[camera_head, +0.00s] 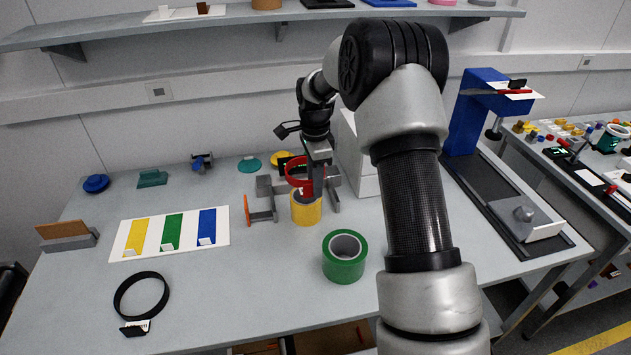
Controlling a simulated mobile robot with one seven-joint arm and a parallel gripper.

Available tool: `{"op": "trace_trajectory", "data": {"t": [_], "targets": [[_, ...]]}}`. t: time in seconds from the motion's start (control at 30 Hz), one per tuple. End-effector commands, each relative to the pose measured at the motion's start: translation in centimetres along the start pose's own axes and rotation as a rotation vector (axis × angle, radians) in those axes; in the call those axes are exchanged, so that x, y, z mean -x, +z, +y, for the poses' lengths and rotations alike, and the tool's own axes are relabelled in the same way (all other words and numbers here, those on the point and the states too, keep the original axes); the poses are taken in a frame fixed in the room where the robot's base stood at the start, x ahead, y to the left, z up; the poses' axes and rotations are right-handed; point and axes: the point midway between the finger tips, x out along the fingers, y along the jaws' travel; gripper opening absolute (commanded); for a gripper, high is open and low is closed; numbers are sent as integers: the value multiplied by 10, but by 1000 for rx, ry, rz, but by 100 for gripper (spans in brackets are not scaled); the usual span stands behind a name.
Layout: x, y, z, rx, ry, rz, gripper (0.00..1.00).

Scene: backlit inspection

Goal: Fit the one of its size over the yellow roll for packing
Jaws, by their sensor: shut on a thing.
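The yellow roll (306,211) stands on the table near the middle. My gripper (312,180) is above it, shut on a red ring (289,168) that has a tag. The ring looks tilted and apart from the roll's sides; whether its tag touches the roll's top I cannot tell. The fingertips are partly hidden. A black ring (118,299) with a white, black-marked tag lies on the table at the front left. A green roll (344,269) with a grey core stands to the right and in front of the yellow roll.
An orange and grey fixture (262,215) stands close left of the yellow roll. A white board (120,240) with yellow, green and blue stripes lies left. A blue-columned device (470,115) stands right. The front middle of the table is clear.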

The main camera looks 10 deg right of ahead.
Motion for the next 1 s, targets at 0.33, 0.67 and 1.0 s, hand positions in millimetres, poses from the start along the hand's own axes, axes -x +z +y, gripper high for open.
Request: {"op": "trace_trajectory", "data": {"t": [0.33, 0.67, 1.0], "targets": [[-3, 0, 0, -11, -2, -1, 16], [-34, 0, 1, -11, 0, -1, 16], [-58, 0, 0, -11, -2, -1, 16]]}}
